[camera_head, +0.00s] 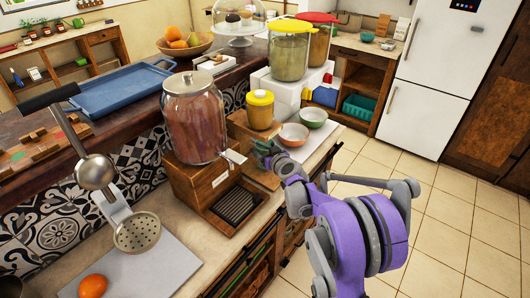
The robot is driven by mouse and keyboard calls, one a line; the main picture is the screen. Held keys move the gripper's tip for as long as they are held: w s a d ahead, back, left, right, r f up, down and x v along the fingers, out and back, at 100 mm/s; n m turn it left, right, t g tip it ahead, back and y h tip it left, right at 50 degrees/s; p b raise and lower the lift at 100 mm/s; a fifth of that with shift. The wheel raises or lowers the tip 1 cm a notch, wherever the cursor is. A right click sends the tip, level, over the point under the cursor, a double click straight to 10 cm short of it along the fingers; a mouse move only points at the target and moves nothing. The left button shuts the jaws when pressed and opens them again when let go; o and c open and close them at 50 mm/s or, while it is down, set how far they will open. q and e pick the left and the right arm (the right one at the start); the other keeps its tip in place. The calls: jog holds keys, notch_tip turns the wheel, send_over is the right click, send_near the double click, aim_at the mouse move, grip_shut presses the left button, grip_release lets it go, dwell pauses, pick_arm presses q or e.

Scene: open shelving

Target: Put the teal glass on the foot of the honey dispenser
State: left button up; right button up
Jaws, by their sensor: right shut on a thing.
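A small amber jar with a yellow lid, which looks like the honey dispenser (260,110), stands on a wooden stand on the counter. My right gripper (266,152) is low in front of this stand, close to its foot. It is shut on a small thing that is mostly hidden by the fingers. My left gripper is not in view.
A large glass dispenser (194,115) on a wooden box with a drip tray (238,205) stands left of my gripper. Two small bowls (293,134) (313,117) stand close on the right. A citrus press (135,232) and an orange (93,286) are at front left.

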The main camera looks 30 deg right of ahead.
jog(key=shift+f, duration=0.45)
jog(key=shift+f, duration=0.15)
jog(key=o, duration=1.3)
jog(key=shift+o, duration=0.2)
jog(key=shift+r, duration=0.2)
jog(key=v, duration=1.2)
jog(key=s+a+f+n+g+y, duration=0.1)
jog(key=s+a+g+y, duration=0.1)
jog(key=s+a, duration=0.35)
jog(key=s+a+n+g+y, duration=0.1)
jog(key=s+a+g+y, duration=0.15)
jog(key=a, duration=0.65)
jog(key=s+a+f+g+h, duration=0.1)
jog(key=s+a+f+g, duration=0.1)
jog(key=s, duration=0.7)
jog(key=s+a+f+g+h, duration=0.1)
jog(key=s+a+f+g, duration=0.1)
jog(key=s, duration=0.8)
notch_tip(320, 180, down, 2)
jog(key=shift+s+a+f+m+g+h, duration=0.1)
jog(key=shift+s+a+m+g+h, duration=0.25)
jog(key=shift+a, duration=0.1)
